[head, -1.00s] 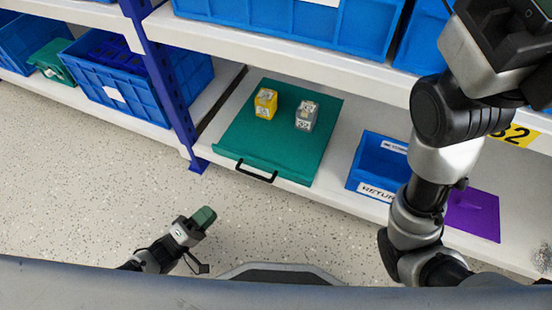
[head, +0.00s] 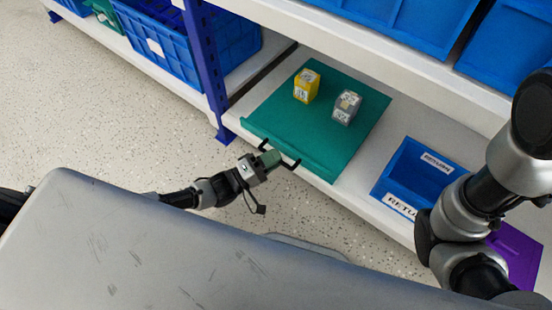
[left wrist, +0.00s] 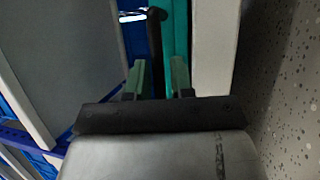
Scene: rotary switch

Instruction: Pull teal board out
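The teal board (head: 310,125) lies on the lower shelf, with a black handle (head: 291,165) on its front edge. It carries a yellow box (head: 306,87) and a grey box (head: 346,107). My left gripper (head: 269,158) is at the handle and hides its middle part. In the left wrist view the green fingers of my left gripper (left wrist: 160,76) stand apart. The black handle (left wrist: 156,40) runs between them, with a gap visible beside it. A strip of the teal board (left wrist: 174,30) shows just beyond. My right gripper is out of view; only my right arm shows.
A blue return bin (head: 414,172) stands right of the board, and a purple board (head: 516,252) lies farther right. A blue shelf post (head: 214,70) is to the left. Blue crates (head: 190,38) fill other shelves. The floor (head: 100,110) in front is clear.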

